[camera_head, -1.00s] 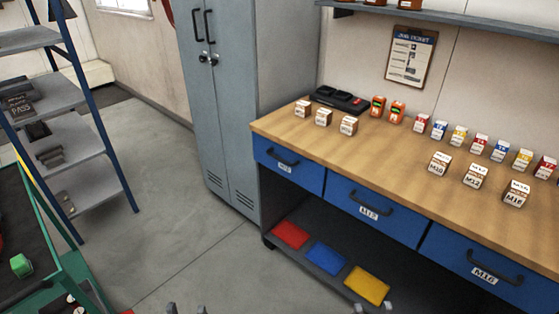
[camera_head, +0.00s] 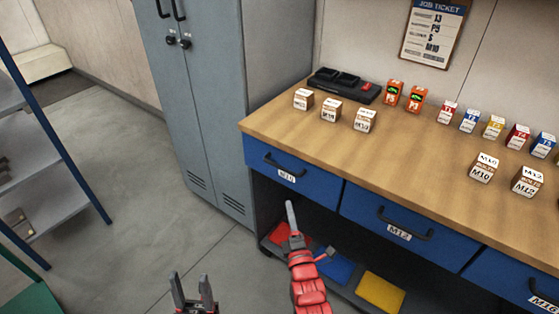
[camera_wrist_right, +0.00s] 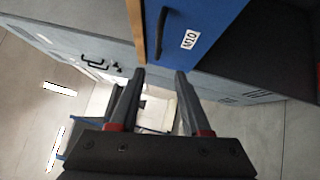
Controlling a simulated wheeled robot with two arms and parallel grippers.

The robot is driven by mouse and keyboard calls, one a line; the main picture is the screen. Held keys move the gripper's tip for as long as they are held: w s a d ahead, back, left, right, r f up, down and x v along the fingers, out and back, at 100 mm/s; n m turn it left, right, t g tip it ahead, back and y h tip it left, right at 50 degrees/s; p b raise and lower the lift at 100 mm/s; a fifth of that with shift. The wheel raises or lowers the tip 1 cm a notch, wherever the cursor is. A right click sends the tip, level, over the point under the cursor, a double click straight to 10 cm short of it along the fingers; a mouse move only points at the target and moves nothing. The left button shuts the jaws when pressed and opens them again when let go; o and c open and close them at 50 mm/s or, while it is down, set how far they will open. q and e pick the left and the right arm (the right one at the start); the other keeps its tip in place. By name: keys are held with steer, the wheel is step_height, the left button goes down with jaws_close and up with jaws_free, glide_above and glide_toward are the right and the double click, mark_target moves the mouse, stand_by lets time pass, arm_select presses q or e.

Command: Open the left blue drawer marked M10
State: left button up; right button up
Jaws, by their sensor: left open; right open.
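The left blue drawer (camera_head: 290,174), labelled M10, is closed flush in the bench front. Its dark bar handle (camera_head: 284,165) is free. In the right wrist view the handle (camera_wrist_right: 161,32) and the M10 label (camera_wrist_right: 190,39) show beyond the fingertips. My right gripper (camera_head: 292,215) is below and in front of this drawer, apart from the handle. In the right wrist view its fingers (camera_wrist_right: 160,75) are spread with nothing between them. My left gripper (camera_head: 193,288) is open and empty at the bottom edge, over the floor left of the bench.
The M12 drawer (camera_head: 390,228) is closed to the right. A grey locker (camera_head: 190,110) stands left of the bench. Small boxes and a black charger (camera_head: 340,86) are on the wooden top (camera_head: 400,150).

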mark_target(281, 167)
steer(key=p+x, duration=0.1)
steer(key=x, duration=1.6)
steer(key=shift+d+r+p, duration=0.1)
steer(key=shift+r+p, duration=0.1)
steer(key=shift+p, duration=0.15)
steer(key=shift+s, duration=0.1)
jaws_close()
stand_by(0.7)
